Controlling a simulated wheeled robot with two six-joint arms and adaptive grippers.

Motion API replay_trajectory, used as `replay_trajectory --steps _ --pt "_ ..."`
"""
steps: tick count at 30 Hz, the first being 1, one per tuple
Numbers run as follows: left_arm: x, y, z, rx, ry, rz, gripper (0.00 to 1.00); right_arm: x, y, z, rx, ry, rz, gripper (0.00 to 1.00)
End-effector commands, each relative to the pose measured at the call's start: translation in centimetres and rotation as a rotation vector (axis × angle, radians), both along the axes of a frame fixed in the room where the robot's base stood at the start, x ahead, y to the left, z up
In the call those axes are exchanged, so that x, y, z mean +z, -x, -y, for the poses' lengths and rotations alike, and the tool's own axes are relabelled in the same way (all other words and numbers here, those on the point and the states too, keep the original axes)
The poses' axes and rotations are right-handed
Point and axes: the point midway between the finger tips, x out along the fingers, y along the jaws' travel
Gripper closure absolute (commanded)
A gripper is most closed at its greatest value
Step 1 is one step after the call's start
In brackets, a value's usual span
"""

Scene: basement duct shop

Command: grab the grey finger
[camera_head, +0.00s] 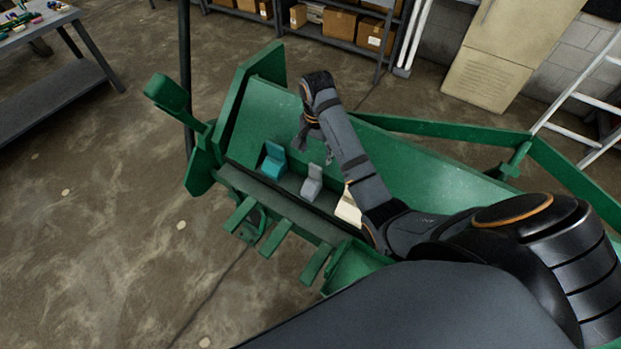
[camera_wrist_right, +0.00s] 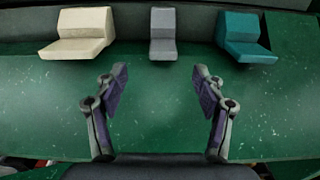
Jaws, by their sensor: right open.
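The grey finger (camera_head: 312,183) is a small stepped block on the green brake machine, between a teal finger (camera_head: 273,161) and a cream finger (camera_head: 348,206). In the right wrist view the grey finger (camera_wrist_right: 163,35) stands at the top middle, with the cream finger (camera_wrist_right: 79,34) left and the teal finger (camera_wrist_right: 244,38) right. My right gripper (camera_wrist_right: 160,80) is open and empty. Its fingertips point toward the grey finger and are apart from it. In the head view the right gripper (camera_head: 307,135) is partly hidden by its own wrist. My left gripper is not in view.
The green machine (camera_head: 420,160) has a raised end plate, a long rail and several bars at its front. A shelf with cardboard boxes (camera_head: 338,22) and a beige cabinet (camera_head: 510,50) stand behind. A workbench (camera_head: 60,85) is at far left. The left floor is open.

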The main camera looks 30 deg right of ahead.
Motion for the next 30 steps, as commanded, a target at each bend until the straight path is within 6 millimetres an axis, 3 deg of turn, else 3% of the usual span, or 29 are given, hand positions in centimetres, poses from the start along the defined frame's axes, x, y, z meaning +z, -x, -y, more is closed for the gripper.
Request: replay_trajectory --steps 3,6,8,11,16,21,25,29,30 --pt "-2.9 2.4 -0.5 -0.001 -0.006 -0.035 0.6 -2.9 0.0 0.0 0.0 0.001 -0.001 0.3" --pt "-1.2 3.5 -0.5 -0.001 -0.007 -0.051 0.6 -3.6 0.0 0.0 0.0 -0.001 -0.005 0.3" --pt "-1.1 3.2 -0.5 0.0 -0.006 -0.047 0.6 -4.3 0.0 0.0 0.001 -0.001 -0.003 0.3" --pt "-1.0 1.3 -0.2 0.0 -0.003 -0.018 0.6 -4.6 -0.1 0.0 0.001 -0.001 -0.001 0.3" --pt "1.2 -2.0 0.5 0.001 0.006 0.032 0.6 -6.6 -0.3 -0.3 0.001 -0.001 -0.005 0.3" --pt "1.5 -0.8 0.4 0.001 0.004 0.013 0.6 -9.3 -0.4 -0.3 0.001 0.0 -0.002 0.3" --pt "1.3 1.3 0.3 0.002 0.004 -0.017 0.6 -9.8 -0.5 -0.3 0.001 0.0 0.001 0.3" --pt "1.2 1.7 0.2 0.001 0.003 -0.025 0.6 -9.8 -0.5 -0.3 0.001 0.001 0.001 0.3" --pt "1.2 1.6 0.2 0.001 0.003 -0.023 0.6 -9.8 -0.5 -0.3 0.001 0.001 0.001 0.36"
